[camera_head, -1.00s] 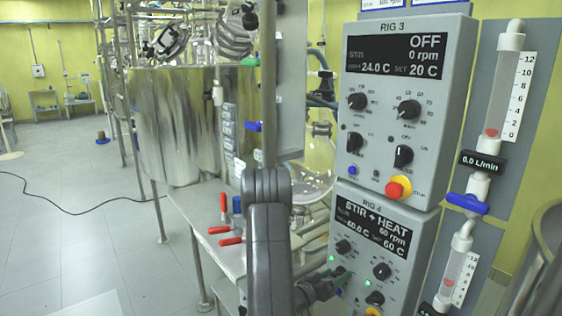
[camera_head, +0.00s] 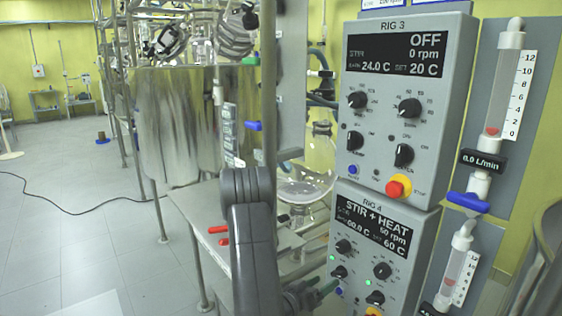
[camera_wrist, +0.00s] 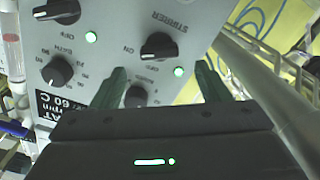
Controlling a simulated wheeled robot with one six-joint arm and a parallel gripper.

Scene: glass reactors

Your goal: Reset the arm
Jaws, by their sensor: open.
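My gripper (camera_wrist: 162,92) is open in the wrist view. Its two green fingers stand apart in front of the grey RIG 4 control box (camera_wrist: 135,15), with a black knob (camera_wrist: 136,95) showing between them. No object is between the fingertips. In the head view my gripper (camera_head: 322,290) is low, just left of the lower-left knobs of the RIG 4 box (camera_head: 414,262), partly behind my arm. Whether the fingers touch the box cannot be told. The RIG 4 display (camera_head: 375,224) reads STIR + HEAT, and green lamps are lit.
The RIG 3 box (camera_head: 424,150) above reads OFF. Flow meters with blue valves (camera_head: 468,202) stand at the right. A round glass vessel (camera_head: 307,175) is behind my arm. A bench (camera_head: 190,205) with red-handled tools (camera_head: 219,230) lies left. The floor at far left is open, crossed by a cable.

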